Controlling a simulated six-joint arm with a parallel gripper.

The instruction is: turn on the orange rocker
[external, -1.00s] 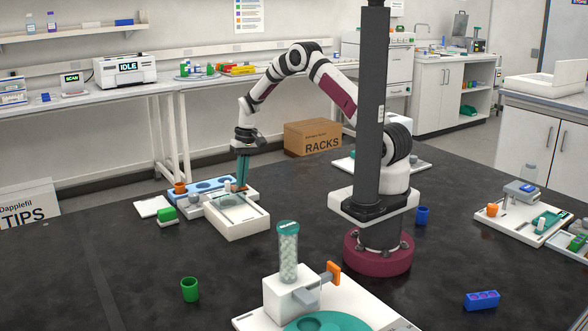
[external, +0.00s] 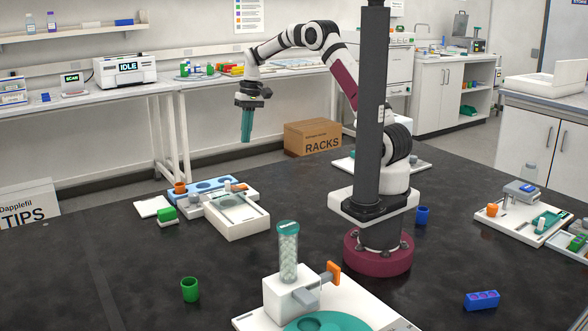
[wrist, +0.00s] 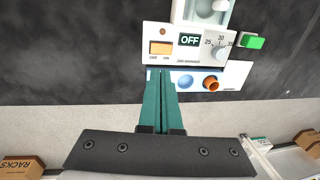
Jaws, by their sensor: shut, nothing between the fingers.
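The orange rocker (wrist: 160,48) is on the white panel of a device, with small labels below it. Beside it, a dark display (wrist: 190,40) reads OFF, and a round white knob (wrist: 222,52) with numbers is to the right. The device (external: 236,217) stands on the black bench in the external view, where the rocker is too small to make out clearly. My gripper (external: 247,141) hangs above and behind the device, clear of it, with its teal fingers pointing down. In the wrist view the fingers (wrist: 160,72) are together, empty, and appear just below the rocker.
A bead dispenser (external: 288,262) with an orange handle stands in front, and a green cup (external: 189,290) is at front left. Open bench lies between them.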

